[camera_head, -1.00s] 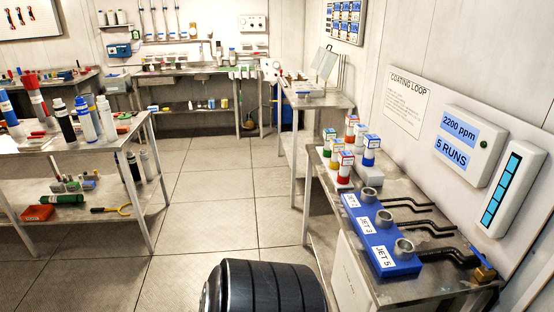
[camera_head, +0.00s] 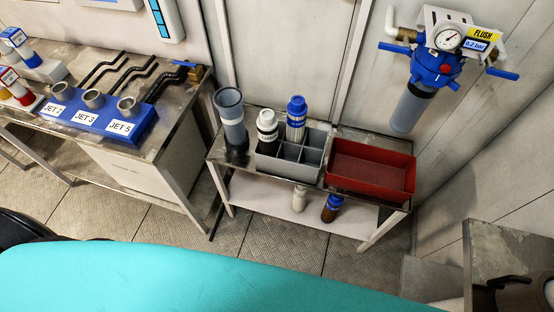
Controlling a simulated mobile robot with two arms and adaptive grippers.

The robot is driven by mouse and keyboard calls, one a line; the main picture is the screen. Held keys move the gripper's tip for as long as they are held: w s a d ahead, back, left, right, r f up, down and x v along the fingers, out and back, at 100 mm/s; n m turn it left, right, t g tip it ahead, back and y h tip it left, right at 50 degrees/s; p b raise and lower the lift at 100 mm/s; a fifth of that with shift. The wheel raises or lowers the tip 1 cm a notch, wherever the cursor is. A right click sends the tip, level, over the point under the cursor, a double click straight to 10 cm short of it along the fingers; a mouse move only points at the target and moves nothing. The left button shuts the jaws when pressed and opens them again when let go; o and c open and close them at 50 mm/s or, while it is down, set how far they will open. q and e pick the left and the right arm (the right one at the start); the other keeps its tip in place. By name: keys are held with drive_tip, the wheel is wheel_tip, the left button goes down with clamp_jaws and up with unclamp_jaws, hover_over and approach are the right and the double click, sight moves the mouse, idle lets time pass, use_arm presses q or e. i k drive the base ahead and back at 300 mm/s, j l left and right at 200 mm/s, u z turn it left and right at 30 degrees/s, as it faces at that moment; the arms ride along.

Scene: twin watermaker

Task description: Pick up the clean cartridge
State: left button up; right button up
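A grey compartment crate (camera_head: 312,178) stands on a small metal table against the wall. A white cartridge with a blue cap (camera_head: 296,118) stands upright in a back compartment. A dark cartridge with a white top (camera_head: 267,130) stands in a left compartment, its lower part hidden by the crate. I cannot tell from labels which one is clean. A grey open-topped cylinder (camera_head: 232,120) stands on the table left of the crate. Neither of my grippers is in view.
An empty-looking red bin (camera_head: 372,172) sits right of the crate. A blue filter housing with a gauge (camera_head: 436,66) hangs on the wall. The blue jet block (camera_head: 98,112) is left. A teal surface covers the bottom.

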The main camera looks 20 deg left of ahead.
sight(300, 196)
drive_tip(key=k+j+u, duration=0.1)
drive_tip(key=j, duration=0.3)
drive_tip(key=k+j+u, duration=0.1)
drive_tip(key=j, duration=0.35)
drive_tip(key=k+j+u, duration=0.1)
drive_tip(key=j, duration=0.3)
drive_tip(key=k+j+u, duration=0.1)
drive_tip(key=j, duration=0.35)
